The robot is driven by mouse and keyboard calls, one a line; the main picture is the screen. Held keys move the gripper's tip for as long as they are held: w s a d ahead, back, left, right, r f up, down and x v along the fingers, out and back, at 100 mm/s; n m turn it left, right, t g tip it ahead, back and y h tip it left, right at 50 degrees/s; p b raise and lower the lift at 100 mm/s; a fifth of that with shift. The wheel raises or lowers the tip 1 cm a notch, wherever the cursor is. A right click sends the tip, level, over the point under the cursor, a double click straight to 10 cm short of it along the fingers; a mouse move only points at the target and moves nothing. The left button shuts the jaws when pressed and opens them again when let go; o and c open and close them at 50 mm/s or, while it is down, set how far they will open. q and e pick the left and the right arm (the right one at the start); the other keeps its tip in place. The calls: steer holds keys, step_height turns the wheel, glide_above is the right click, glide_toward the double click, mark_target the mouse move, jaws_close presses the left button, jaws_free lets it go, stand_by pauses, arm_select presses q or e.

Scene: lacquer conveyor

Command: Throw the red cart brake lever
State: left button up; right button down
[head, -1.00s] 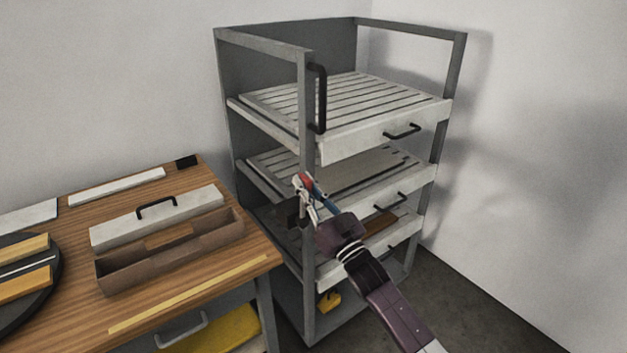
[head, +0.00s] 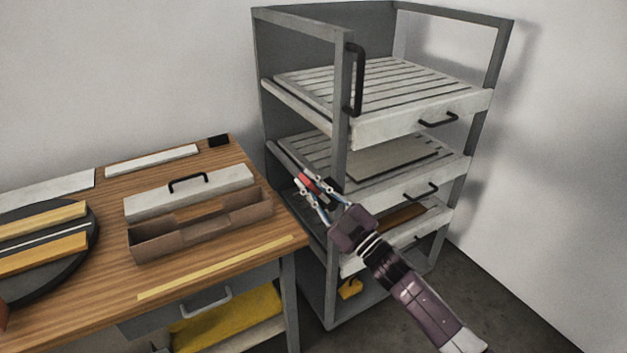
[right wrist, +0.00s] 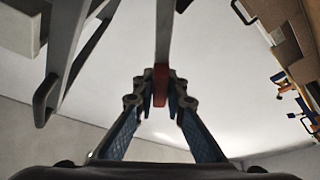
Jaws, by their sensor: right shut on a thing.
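The red brake lever (head: 307,183) shows in the head view just left of the cart's near front post, beside the middle shelf. In the right wrist view its red end (right wrist: 160,84) sits between my fingertips, on a grey bar. My right gripper (head: 312,189) is shut on it, and the same gripper (right wrist: 161,100) shows from behind in the wrist view. The lever's pivot is hidden or too small to make out. The grey cart (head: 342,105) stands upright on the floor. My left gripper is not in view.
A wooden table (head: 215,260) stands left of the cart, bearing a brown open box (head: 200,239) and a dark round plate (head: 80,262) with strips. Cart trays have black handles (head: 438,119). A yellow piece (head: 350,288) lies low in the cart. Floor at right is clear.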

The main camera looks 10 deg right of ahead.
steer(key=shift+s+a+f, duration=0.1)
steer(key=shift+f, duration=0.1)
stand_by(0.3)
steer(key=c, duration=2)
jaws_free()
steer(key=shift+o, duration=0.2)
steer(key=shift+r, duration=0.1)
steer(key=v, duration=1.2)
